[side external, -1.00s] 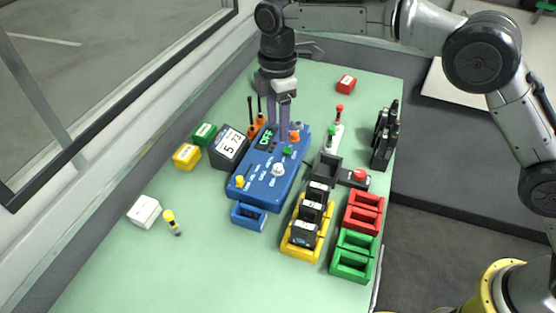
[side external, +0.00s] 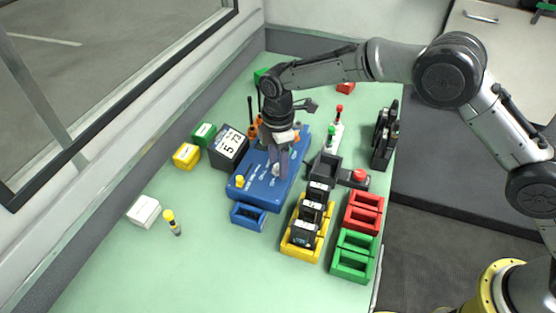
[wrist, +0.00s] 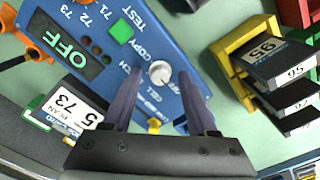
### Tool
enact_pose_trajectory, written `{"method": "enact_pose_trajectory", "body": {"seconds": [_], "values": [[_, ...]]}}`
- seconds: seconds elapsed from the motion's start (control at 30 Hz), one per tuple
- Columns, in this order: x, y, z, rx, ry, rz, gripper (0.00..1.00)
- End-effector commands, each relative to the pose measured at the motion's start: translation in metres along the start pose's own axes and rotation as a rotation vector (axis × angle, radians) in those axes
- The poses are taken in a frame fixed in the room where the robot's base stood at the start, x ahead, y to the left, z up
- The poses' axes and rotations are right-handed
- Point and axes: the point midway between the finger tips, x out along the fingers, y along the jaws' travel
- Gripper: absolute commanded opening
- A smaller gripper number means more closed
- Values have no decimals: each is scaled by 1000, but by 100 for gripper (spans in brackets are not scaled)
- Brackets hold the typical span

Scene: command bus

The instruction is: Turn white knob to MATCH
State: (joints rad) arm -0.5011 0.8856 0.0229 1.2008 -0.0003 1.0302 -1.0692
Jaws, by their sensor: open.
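The white knob (wrist: 160,73) sits on the sloped face of the blue panel (side external: 262,192). Printed labels ring it in the wrist view, among them COPY, CELL and a partly covered one ending in CH. My gripper (wrist: 154,90) is open, its two fingers on either side of the knob in the wrist view. In the side view my gripper (side external: 278,172) is low over the panel at the knob (side external: 276,170), which its fingers partly cover. I cannot tell whether a finger touches the knob. The panel display (wrist: 62,47) reads OFF.
A dark box labelled 5 73 (side external: 229,147) stands left of the panel. A yellow tray (side external: 288,247) with black cartridges and red (side external: 350,222) and green (side external: 340,265) trays stand to the right. The front of the green table is mostly clear.

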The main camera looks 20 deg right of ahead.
Motion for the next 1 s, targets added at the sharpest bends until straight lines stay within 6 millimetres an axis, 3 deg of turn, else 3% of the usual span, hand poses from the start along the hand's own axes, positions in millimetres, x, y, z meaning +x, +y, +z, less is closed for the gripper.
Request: {"method": "enact_pose_trajectory", "body": {"seconds": [0.1, 0.43, 1.0], "values": [[0, 0, 0, 0, 0, 0, 58], [0, 0, 0, 0, 0, 0, 0], [-1, 0, 0, 93, -1, -1, 0]]}}
